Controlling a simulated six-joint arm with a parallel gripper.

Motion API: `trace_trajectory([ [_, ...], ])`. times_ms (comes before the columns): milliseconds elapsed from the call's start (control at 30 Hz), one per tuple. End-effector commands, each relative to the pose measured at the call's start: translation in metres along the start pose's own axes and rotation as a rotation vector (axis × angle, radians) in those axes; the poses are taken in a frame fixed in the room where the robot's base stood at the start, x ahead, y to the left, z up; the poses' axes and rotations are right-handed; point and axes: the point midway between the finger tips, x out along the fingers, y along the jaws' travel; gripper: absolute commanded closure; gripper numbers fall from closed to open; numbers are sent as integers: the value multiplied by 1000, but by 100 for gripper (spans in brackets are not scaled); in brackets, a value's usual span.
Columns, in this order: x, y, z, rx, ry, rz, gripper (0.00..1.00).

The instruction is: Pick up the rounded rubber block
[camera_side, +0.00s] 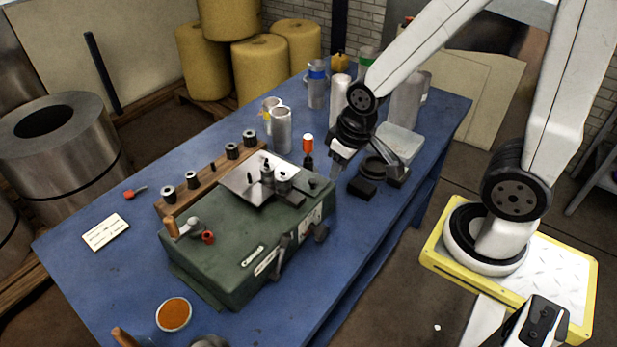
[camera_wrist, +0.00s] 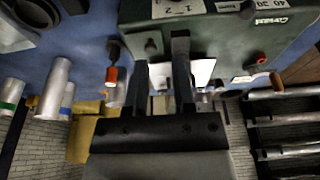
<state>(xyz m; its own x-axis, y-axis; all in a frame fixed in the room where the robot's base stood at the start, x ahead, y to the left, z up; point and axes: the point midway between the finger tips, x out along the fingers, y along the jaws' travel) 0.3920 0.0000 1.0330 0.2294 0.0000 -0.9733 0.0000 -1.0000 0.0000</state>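A small black block (camera_side: 362,189), which looks like the rounded rubber block, lies on the blue table to the right of the green machine. My gripper (camera_side: 338,160) is above the table, up and to the left of the block and apart from it. In the wrist view my gripper (camera_wrist: 161,55) shows two dark fingers with a gap between them, and nothing is held. Dark shapes show at the top left of the wrist view, but I cannot tell whether one is the block.
The green machine (camera_side: 240,240) stands left of my gripper. A screwdriver with an orange handle (camera_side: 308,145) stands upright behind it. A grey-lidded box (camera_side: 400,142) and a black round part (camera_side: 378,168) sit near the block. Several metal pipes (camera_side: 281,130) stand farther back.

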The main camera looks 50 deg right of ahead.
Motion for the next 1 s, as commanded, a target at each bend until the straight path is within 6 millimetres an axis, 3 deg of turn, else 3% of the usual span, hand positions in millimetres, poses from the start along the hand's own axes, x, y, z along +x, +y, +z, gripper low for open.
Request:
trace_trajectory([
  [33, 0, 0, 0, 0, 0, 0, 49],
  [200, 0, 0, 0, 0, 0, 0, 0],
  [667, 8, 11, -5, 7, -18, 8, 0],
  [867, 28, 40, -13, 19, -62, 23, 0],
  [1000, 50, 70, -17, 31, -104, 30, 0],
])
